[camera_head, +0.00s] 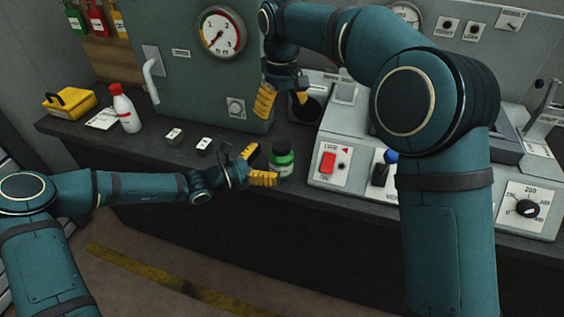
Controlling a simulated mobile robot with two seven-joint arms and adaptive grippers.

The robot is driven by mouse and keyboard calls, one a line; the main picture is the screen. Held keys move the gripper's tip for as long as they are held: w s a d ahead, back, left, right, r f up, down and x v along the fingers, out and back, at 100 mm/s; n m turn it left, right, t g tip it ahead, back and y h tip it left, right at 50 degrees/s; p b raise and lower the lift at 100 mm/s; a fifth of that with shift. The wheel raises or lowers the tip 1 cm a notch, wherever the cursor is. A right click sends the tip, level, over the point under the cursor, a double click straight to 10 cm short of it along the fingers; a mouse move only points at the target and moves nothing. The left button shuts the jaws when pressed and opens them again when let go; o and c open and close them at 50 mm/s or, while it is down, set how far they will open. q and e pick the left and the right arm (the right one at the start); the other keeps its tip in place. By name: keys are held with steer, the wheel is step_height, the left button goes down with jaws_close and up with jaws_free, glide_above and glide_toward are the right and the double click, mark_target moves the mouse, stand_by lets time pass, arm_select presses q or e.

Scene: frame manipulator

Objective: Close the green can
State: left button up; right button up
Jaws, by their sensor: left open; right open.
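The green can (283,159) stands upright on the dark counter, left of the grey control box. It has a dark green body and top; at this size I cannot tell whether its top is on or off. My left gripper (262,165) reaches in from the left with its yellow fingers open, just left of the can. One finger lies low near the can's side; I cannot tell whether it touches. My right gripper (283,104) hangs higher up and farther back, its yellow fingers open and pointing down, empty, in front of the grey cabinet and a dark cylindrical opening.
A control box (318,178) with a red switch stands right of the can. A white bottle with a red cap (126,108), a yellow box (69,102) and two small switch blocks (173,136) are on the counter's left. The cabinet (190,90) with a gauge stands behind.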

arm_select(q)
steer(key=v, duration=0.8)
steer(key=shift+s+f, duration=0.1)
